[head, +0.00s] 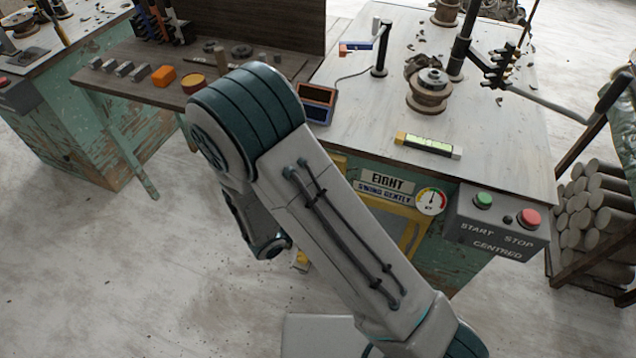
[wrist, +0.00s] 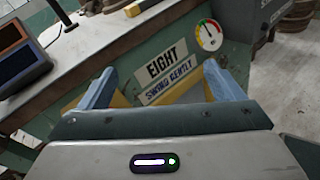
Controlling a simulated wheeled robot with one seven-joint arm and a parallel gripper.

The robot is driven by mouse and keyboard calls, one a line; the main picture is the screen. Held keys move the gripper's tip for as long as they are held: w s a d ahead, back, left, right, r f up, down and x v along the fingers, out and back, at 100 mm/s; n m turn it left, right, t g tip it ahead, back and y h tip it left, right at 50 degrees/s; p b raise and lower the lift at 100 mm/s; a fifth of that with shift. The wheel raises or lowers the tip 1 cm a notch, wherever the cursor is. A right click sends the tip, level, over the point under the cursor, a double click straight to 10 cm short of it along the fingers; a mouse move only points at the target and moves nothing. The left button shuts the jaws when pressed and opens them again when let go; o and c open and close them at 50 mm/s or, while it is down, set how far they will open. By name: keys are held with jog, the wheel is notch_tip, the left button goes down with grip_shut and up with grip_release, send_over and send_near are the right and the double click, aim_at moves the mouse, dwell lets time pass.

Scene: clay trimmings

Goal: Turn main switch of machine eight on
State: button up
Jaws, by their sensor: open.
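Machine eight is a green bench with a grey top (head: 470,115). Its front bears an EIGHT sign (head: 388,182), a "SWING GENTLY" plate (head: 384,194) and a round dial (head: 431,201). A grey box (head: 497,228) at its front right carries a green START button (head: 483,200) and a red STOP button (head: 529,218). I cannot pick out a main switch; my arm covers part of the bench front. In the wrist view my gripper (wrist: 158,85) is open and empty, its blue fingers apart and facing the EIGHT sign (wrist: 167,64). The head view hides the fingers behind my arm.
A small two-panel box (head: 317,102) stands on the bench's left corner. A level (head: 428,145) lies near the front edge. A dark side table (head: 130,85) adjoins on the left. A rack of clay cylinders (head: 597,200) stands right. The floor in front is mostly clear.

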jog(key=a+f+n+t+y+b, duration=0.1)
jog(key=a+f+n+t+y, duration=0.6)
jog(key=a+f+n, duration=0.25)
jog(key=x, duration=1.3)
jog(key=shift+a, duration=0.3)
jog(key=shift+w, duration=0.1)
jog(key=c, duration=1)
